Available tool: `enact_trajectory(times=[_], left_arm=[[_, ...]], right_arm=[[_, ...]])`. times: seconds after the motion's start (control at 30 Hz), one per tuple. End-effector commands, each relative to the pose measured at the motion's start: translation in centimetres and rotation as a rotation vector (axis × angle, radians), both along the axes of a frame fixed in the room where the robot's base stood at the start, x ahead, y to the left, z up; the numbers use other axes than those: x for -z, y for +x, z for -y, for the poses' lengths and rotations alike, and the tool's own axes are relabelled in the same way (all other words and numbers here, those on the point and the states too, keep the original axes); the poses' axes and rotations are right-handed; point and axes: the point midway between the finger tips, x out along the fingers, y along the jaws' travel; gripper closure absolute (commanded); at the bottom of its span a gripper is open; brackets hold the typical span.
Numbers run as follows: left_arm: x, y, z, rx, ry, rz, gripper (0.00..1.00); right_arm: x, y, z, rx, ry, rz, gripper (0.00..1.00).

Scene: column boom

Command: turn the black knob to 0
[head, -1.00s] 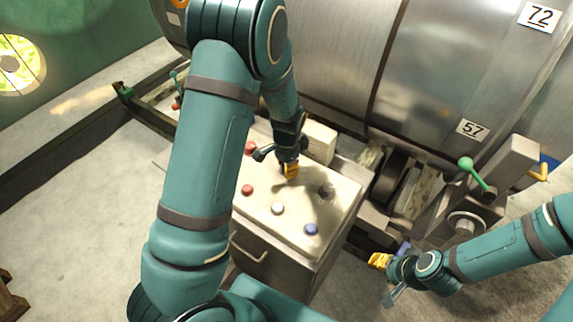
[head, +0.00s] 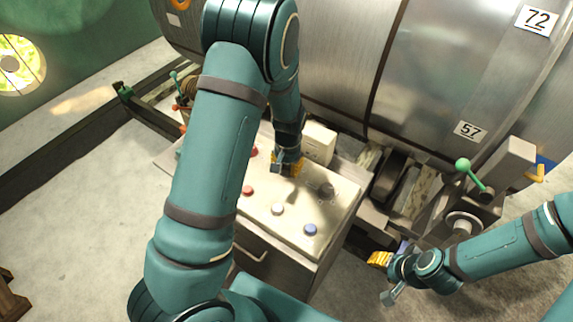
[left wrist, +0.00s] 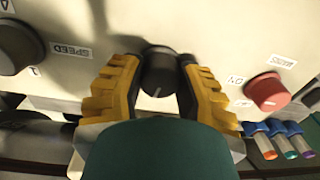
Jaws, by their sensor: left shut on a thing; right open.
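In the left wrist view a black knob (left wrist: 158,72) with a pale pointer line sits on the cream panel between the yellow fingers of my left gripper (left wrist: 156,75). The gripper is shut on this knob, one finger on each side. The pointer line points toward the bottom of that view. In the head view my left gripper (head: 287,163) is down at the panel and hides the knob. No 0 mark can be read beside it. My right gripper (head: 380,259) is open and empty, low at the right, away from the panel.
A second dark knob (left wrist: 18,47) is at the left in the wrist view, near a SPEED label (left wrist: 72,50). White (head: 278,209) and blue (head: 311,229) buttons are on the panel (head: 340,205). A green-knobbed lever (head: 470,172) stands right.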

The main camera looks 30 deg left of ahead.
Motion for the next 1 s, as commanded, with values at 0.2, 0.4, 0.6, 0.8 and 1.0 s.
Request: enact_trajectory(times=[0.2, 0.4, 0.6, 0.8, 1.0], left_arm=[[0.17, -0.28, 0.05, -0.081, -0.001, -0.009, 1.0], [0.2, -0.3, 0.05, -0.111, 0.0, -0.01, 1.0], [0.23, -0.32, 0.07, -0.116, 0.0, -0.011, 1.0], [0.24, -0.35, 0.08, -0.115, 0.0, -0.011, 0.56], [0.15, -0.2, 0.06, -0.115, -0.001, -0.007, 0.31]], right_arm=[[-0.21, -0.01, 0.01, 0.0, 0.001, 0.0, 0.53], [-0.25, -0.02, 0.02, 0.0, 0.001, 0.0, 0.53], [-0.25, -0.02, 0.02, 0.0, 0.001, 0.0, 0.53], [-0.24, -0.01, 0.01, 0.0, 0.0, 0.0, 0.53], [-0.25, -0.01, 0.02, 0.0, 0.0, 0.0, 0.53]])
